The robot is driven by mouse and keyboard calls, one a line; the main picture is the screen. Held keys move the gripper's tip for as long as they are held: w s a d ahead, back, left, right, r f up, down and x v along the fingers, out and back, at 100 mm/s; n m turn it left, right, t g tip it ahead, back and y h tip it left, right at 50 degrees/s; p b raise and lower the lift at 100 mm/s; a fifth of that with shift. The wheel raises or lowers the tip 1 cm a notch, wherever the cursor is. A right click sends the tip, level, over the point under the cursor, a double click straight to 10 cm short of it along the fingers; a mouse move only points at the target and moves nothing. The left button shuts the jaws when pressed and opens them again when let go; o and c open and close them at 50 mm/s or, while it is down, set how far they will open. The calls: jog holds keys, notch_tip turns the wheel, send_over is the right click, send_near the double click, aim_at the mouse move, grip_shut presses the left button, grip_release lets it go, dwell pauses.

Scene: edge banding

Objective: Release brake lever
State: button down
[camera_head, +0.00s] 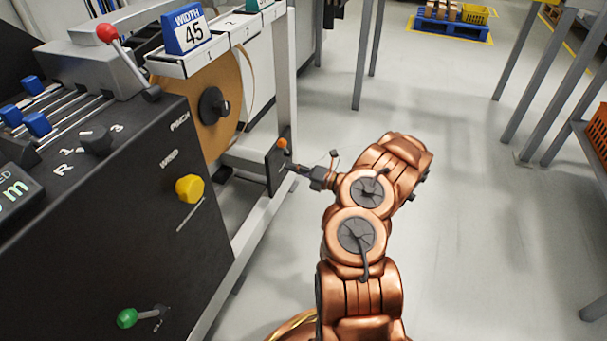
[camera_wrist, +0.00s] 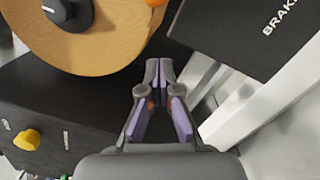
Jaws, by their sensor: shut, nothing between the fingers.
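The brake lever's orange knob (camera_head: 283,143) stands at the top of a small black plate (camera_head: 277,168) on the machine's right-hand frame post. In the wrist view the black plate (camera_wrist: 235,35) carries the lettering "BRAK", cut off by the edge. Part of the orange knob (camera_wrist: 156,3) shows at the top edge there; the lever's shaft is not clear. My gripper (camera_head: 291,168) is close to the plate, just below and right of the knob. In the wrist view my gripper (camera_wrist: 159,68) has its fingertips together and empty, apart from the knob.
A tan tape roll (camera_head: 222,95) sits left of the plate; it fills the upper left of the wrist view (camera_wrist: 100,45). Open floor (camera_head: 450,230) lies right of my arm.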

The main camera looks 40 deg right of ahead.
aim_at(285, 148)
jog(key=w, duration=0.1)
jog(key=w+r+b, duration=0.1)
jog(key=w, duration=0.1)
jog(key=w+d+b, duration=0.1)
jog(key=w, duration=0.1)
jog(key=shift+w+d+r, duration=0.1)
jog(key=shift+w+r, duration=0.05)
jog(key=shift+r, duration=0.25)
jog(key=shift+r, duration=0.2)
